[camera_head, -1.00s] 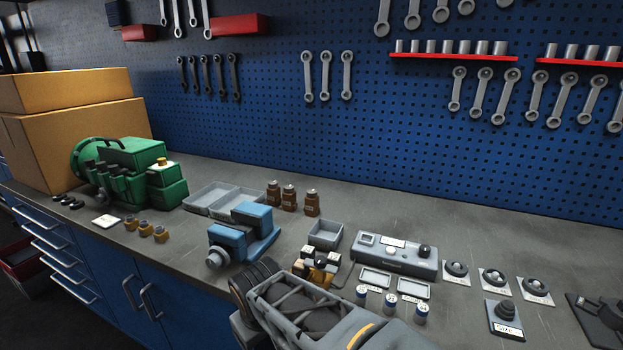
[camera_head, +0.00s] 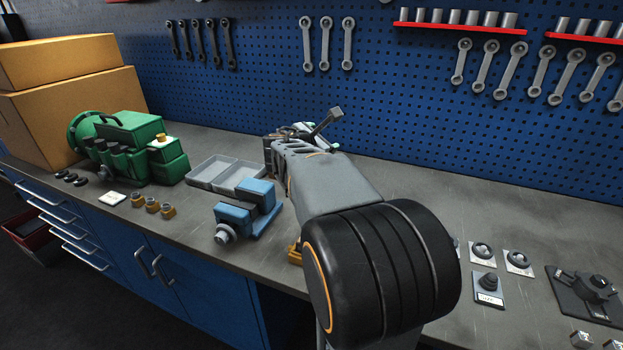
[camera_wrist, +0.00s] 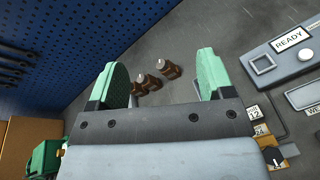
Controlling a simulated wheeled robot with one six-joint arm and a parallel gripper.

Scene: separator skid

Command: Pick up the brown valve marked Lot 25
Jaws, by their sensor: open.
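Three brown valves with pale tops show in the wrist view: one nearest the right (camera_wrist: 171,70), a middle one (camera_wrist: 152,82) and one at the left (camera_wrist: 138,88). They are close together on the grey bench, ahead of my gripper (camera_wrist: 160,72) and in the gap between its green fingers. The fingers are wide apart and hold nothing. No lot mark is readable, so I cannot tell which valve is Lot 25. In the head view my gripper (camera_head: 312,130) is over the back of the bench, and my arm hides the valves.
A blue vice (camera_head: 235,217), a grey divided tray (camera_head: 222,172) and a green machine (camera_head: 125,150) stand left of my arm. A grey READY box (camera_wrist: 285,55) lies right in the wrist view. The blue pegboard (camera_wrist: 50,45) rises behind the bench.

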